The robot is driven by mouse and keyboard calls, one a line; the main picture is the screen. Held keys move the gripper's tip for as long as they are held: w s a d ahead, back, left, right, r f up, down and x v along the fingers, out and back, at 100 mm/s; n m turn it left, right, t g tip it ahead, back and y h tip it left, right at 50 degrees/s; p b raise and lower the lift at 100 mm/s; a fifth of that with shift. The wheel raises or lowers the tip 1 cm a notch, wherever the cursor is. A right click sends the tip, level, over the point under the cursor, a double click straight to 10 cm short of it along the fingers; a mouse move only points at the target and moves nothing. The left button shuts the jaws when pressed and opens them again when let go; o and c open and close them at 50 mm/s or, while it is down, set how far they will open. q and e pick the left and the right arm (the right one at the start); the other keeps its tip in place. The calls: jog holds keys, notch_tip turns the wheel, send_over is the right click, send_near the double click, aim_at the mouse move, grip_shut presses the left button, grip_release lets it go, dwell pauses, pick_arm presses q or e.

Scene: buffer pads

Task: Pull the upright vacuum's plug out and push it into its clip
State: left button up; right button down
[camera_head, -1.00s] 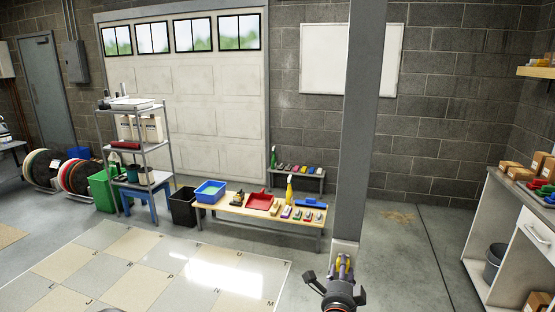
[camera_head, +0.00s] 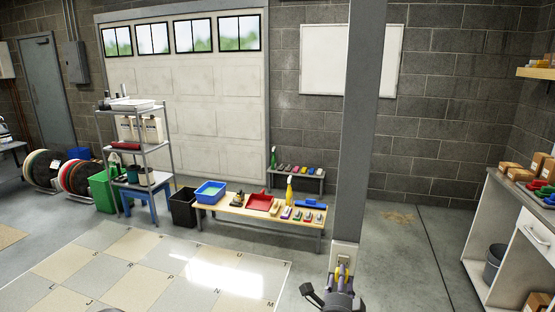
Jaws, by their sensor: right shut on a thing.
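My right gripper (camera_head: 343,277) is at the bottom of the view, in front of the foot of the grey post. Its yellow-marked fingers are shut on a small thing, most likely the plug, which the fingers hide. A pale outlet plate (camera_head: 345,249) is on the post just above and behind the fingertips. I cannot tell whether the plug's pins are in the outlet or clear of it. The upright vacuum, its cord and its clip cannot be made out. My left gripper is not in view.
The grey post (camera_head: 362,130) rises beside my right gripper. A low wooden bench (camera_head: 235,212) with a blue bin (camera_head: 210,192), a red tray and several brushes stands left of it. A white cabinet (camera_head: 490,225) is at the right. The floor between post and cabinet is clear.

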jog(key=shift+v, duration=1.05)
